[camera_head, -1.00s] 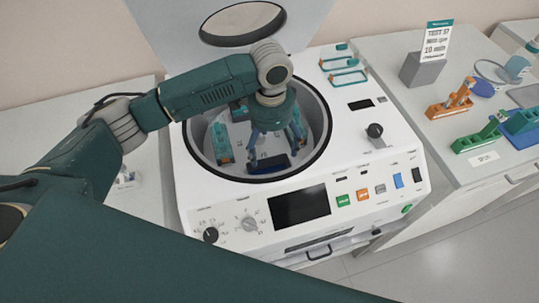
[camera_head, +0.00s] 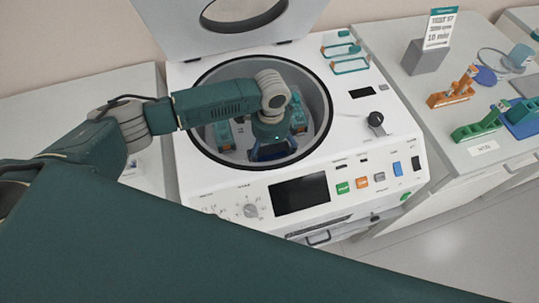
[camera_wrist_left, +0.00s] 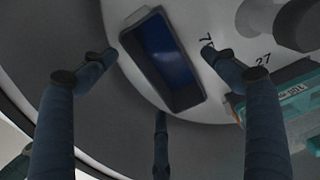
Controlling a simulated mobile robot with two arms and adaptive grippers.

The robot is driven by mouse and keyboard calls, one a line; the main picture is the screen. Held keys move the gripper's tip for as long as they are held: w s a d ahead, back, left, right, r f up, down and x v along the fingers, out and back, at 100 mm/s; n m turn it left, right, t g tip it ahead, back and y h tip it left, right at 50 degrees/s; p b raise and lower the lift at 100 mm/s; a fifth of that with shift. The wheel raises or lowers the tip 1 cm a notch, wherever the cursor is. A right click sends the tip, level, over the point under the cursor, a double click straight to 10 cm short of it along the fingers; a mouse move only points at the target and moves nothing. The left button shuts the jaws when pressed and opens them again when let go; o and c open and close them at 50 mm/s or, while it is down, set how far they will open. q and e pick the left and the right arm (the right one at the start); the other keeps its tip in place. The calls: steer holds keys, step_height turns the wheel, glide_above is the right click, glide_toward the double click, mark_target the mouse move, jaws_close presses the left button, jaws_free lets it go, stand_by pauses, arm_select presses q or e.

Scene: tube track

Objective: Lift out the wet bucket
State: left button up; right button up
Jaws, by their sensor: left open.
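The open centrifuge (camera_head: 187,158) has a round bowl with a rotor inside. In the left wrist view a dark rectangular bucket (camera_wrist_left: 163,55) with a deep blue inside sits on the pale rotor (camera_wrist_left: 215,22); I take it to be the wet bucket. My left gripper (camera_head: 272,150) is down inside the bowl, over the front of the rotor. In the left wrist view its fingers (camera_wrist_left: 160,65) are spread open around the bucket, with no clear grip on it. In the head view the gripper hides most of the bucket. My right gripper is not in view.
Teal buckets (camera_head: 222,134) with tubes stand on the rotor beside the gripper; one shows close by in the left wrist view (camera_wrist_left: 285,92). The bowl wall surrounds the hand. The lid (camera_head: 235,25) is raised behind. Orange (camera_head: 452,95) and green racks (camera_head: 477,130) stand on the right counter.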

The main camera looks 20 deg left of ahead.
arm_select(q)
steer(key=shift+f, duration=0.65)
steer(key=shift+r, duration=0.1)
steer(key=c, duration=1.2)
step_height(320, 180, up, 20)
steer(key=b, duration=0.3)
step_height(320, 180, up, 5)
steer(key=p, duration=0.6)
